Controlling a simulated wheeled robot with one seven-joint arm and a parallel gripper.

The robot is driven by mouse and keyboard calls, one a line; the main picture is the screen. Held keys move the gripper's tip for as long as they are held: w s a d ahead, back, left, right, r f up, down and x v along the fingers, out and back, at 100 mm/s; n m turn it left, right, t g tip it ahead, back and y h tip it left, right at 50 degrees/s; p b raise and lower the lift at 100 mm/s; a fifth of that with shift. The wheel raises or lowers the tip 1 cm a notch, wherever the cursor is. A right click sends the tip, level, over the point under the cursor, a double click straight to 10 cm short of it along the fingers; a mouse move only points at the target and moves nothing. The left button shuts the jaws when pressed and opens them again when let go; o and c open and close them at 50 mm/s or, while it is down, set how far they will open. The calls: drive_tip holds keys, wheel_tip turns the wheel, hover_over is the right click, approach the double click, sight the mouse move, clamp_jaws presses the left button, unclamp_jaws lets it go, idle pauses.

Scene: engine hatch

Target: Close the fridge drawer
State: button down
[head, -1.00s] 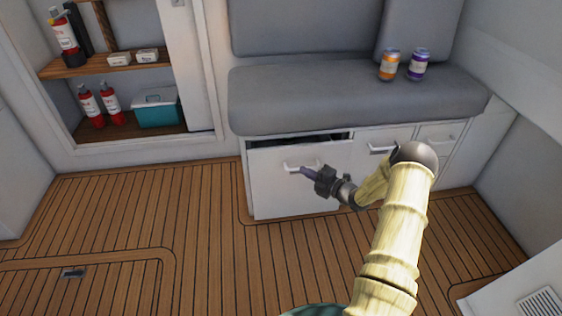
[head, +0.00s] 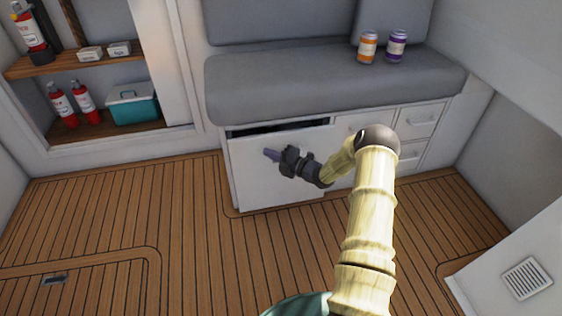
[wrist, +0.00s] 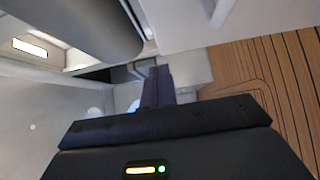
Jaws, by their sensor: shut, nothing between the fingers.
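The fridge drawer (head: 254,178) is the large white front at the left under the grey bench seat. It stands a little out, with a dark gap along its top edge. My gripper (head: 270,154) is in front of the upper middle of the drawer front, its fingers pointing left and toward it. The fingers are together and empty. They also show as dark shut fingers in the wrist view (wrist: 157,86). The drawer's handle is hidden behind my gripper. I cannot tell whether the fingertips touch the front.
The bench cushion (head: 330,83) overhangs the drawer and carries an orange can (head: 367,47) and a purple can (head: 397,46). Smaller drawers (head: 410,122) sit to the right. Shelves with fire extinguishers (head: 85,102) and a teal cooler (head: 133,105) are at the left. The wooden floor (head: 130,215) is clear.

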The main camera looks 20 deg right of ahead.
sight(254, 140)
drive_tip(key=w+b, duration=0.1)
drive_tip(key=w, duration=0.1)
drive_tip(key=w+a+b, duration=0.1)
drive_tip(key=w, duration=0.2)
drive_tip(key=shift+a+f, duration=0.15)
drive_tip(key=shift+a, duration=0.05)
drive_tip(key=shift+w+d+b, duration=0.1)
drive_tip(key=shift+w+b, duration=0.2)
drive_tip(key=shift+w, duration=0.3)
drive_tip(key=shift+w, duration=0.1)
